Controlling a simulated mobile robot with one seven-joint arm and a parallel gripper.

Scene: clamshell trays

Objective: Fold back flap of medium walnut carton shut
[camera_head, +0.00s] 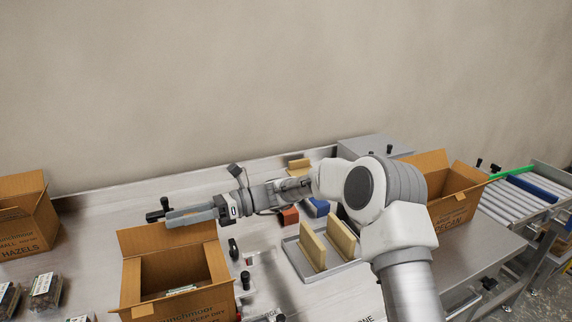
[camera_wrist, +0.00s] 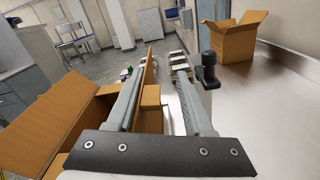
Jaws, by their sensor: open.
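The medium carton (camera_head: 140,290) stands open at the front left in the head view, with printing on its front; the word walnut is not readable. Its back flap (camera_head: 150,238) stands up, roughly upright. The carton (camera_wrist: 62,120) also shows at the left in the wrist view, and the flap (camera_wrist: 150,62) appears there nearly edge-on. My gripper (camera_head: 172,216) is open and lies level at the flap's top edge, pointing left. In the wrist view the flap shows in the gap between the fingers (camera_wrist: 162,80); contact cannot be told. No object is gripped.
A hazel carton (camera_head: 28,220) stands open at the far left, and a pecan carton (camera_head: 455,210) at the right. Clamshells (camera_head: 45,290) lie left of the medium carton. A tray (camera_head: 325,268) with yellow upright pieces is to its right. The bench behind is mostly clear.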

